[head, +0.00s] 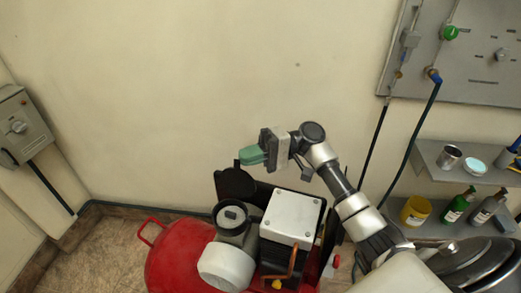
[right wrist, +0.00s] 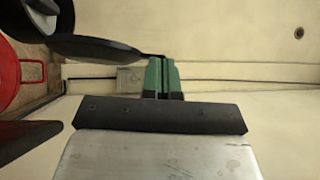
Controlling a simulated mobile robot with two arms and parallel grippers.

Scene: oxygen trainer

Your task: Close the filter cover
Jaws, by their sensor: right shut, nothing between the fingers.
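The compressor's filter cover (head: 235,183) is a dark round lid. It stands raised behind the grey filter housing (head: 231,217), whose top is uncovered. In the right wrist view a dark disc, which looks like the cover (right wrist: 95,47), shows edge-on to the left of the fingers. My left gripper is out of view.
The red tank (head: 180,258) carries a white cylinder (head: 226,267) and a silver-topped block (head: 292,216) beside the filter housing. A grey shelf (head: 431,158) with bottles and a wall panel (head: 480,85) are at the right. The wall behind the gripper is bare.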

